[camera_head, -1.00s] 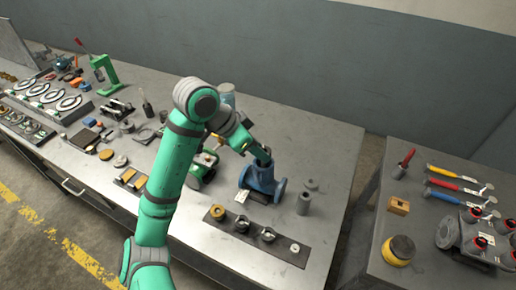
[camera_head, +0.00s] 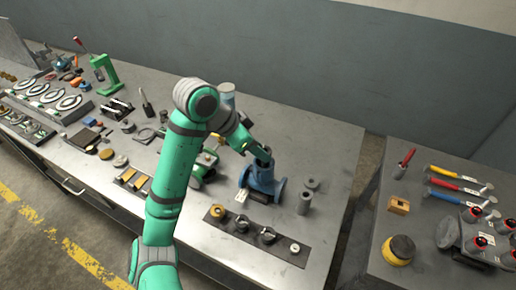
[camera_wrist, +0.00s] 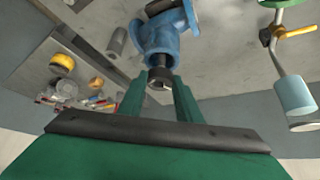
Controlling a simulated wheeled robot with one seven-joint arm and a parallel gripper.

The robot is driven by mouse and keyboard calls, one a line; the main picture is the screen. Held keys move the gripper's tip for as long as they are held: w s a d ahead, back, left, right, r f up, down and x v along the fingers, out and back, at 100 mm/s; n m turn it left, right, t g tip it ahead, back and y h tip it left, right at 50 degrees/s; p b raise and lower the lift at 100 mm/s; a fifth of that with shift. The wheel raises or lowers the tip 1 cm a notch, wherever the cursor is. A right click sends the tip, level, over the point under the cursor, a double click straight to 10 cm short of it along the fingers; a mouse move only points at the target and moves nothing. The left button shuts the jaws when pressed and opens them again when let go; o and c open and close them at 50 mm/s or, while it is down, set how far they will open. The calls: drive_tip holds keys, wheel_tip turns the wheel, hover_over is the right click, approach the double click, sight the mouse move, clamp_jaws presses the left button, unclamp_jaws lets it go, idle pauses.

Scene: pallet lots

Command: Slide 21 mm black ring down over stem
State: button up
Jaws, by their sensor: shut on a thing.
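The blue valve body (camera_head: 262,182) stands upright on the steel bench in the head view, with a white tag on its left side. It shows at the top of the wrist view (camera_wrist: 164,35), its neck pointing toward my gripper. My gripper (camera_wrist: 160,84) is shut on the black ring (camera_wrist: 159,75), right at the end of the valve's neck. The ring lines up closely with the stem. The stem is mostly hidden by the ring and fingers, so I cannot tell how far the ring is over it. In the head view my gripper (camera_head: 262,156) is directly above the valve.
A dark strip (camera_head: 283,247) with several rings lies in front of the valve. Grey cylinders (camera_head: 304,203) stand to its right. A green-framed device (camera_head: 205,168) is close on its left. A side table (camera_head: 380,262) holds hammers and other parts.

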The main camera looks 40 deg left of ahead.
drive_tip(key=shift+f, duration=1.35)
drive_tip(key=o, duration=1.2)
drive_tip(key=shift+s, duration=0.1)
drive_tip(key=o, duration=0.4)
drive_tip(key=shift+r, duration=0.1)
wheel_tip(320, 180, up, 7)
idle(0.5)
idle(0.4)
drive_tip(key=shift+d, duration=0.1)
